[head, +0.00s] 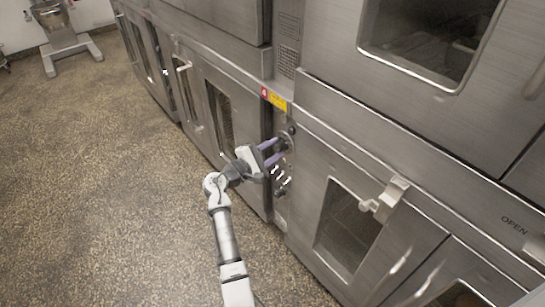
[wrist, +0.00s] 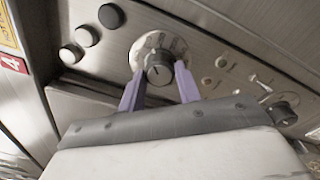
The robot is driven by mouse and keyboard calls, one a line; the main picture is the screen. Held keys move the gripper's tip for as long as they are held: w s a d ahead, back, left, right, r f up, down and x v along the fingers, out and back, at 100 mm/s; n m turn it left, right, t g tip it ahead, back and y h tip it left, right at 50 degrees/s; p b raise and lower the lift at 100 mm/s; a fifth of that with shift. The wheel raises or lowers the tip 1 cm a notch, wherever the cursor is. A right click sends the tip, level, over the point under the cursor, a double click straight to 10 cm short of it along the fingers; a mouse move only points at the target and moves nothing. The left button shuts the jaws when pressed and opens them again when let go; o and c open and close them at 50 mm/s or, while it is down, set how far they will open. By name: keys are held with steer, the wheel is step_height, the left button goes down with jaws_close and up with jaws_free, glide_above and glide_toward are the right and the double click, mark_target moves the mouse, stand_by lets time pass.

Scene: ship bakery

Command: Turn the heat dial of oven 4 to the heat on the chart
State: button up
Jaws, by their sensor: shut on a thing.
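The heat dial (wrist: 158,67) is a dark round knob with a pointer line on a pale round scale plate (wrist: 150,43). My gripper (wrist: 160,82) has its two purple fingers on either side of the knob and is shut on it. The scale's marks are too small to read. In the head view my gripper (head: 272,151) reaches the narrow control panel of the oven, and its fingers partly hide the dial. A red tag with a 4 (wrist: 14,64) is left of the panel; in the head view the red and yellow label (head: 274,99) sits above it. No heat chart shows.
Other knobs (wrist: 111,15) and small buttons share the panel with the dial, and another dark knob (wrist: 283,112) lies to the right. An oven door with a handle (head: 384,199) stands right of the panel. A mixer (head: 58,30) stands far left. The speckled floor (head: 110,190) is clear.

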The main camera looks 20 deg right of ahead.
steer(key=m+b, duration=0.5)
steer(key=b, duration=0.1)
steer(key=shift+f+m, duration=0.35)
steer(key=shift+m, duration=0.05)
steer(key=m+b, duration=0.6)
steer(key=b, duration=0.1)
steer(key=shift+m+g, duration=0.3)
steer(key=m+b, duration=0.6)
steer(key=shift+w+r+b, duration=0.1)
steer(key=shift+b, duration=0.3)
steer(key=m+b, duration=0.3)
steer(key=m, duration=0.1)
steer(key=shift+r+m+b, duration=0.2)
steer(key=shift+m+b, duration=0.1)
steer(key=shift+b, duration=0.05)
steer(key=shift+r, duration=0.1)
steer(key=o, duration=1)
steer(key=shift+c, duration=0.2)
steer(key=shift+a, duration=0.1)
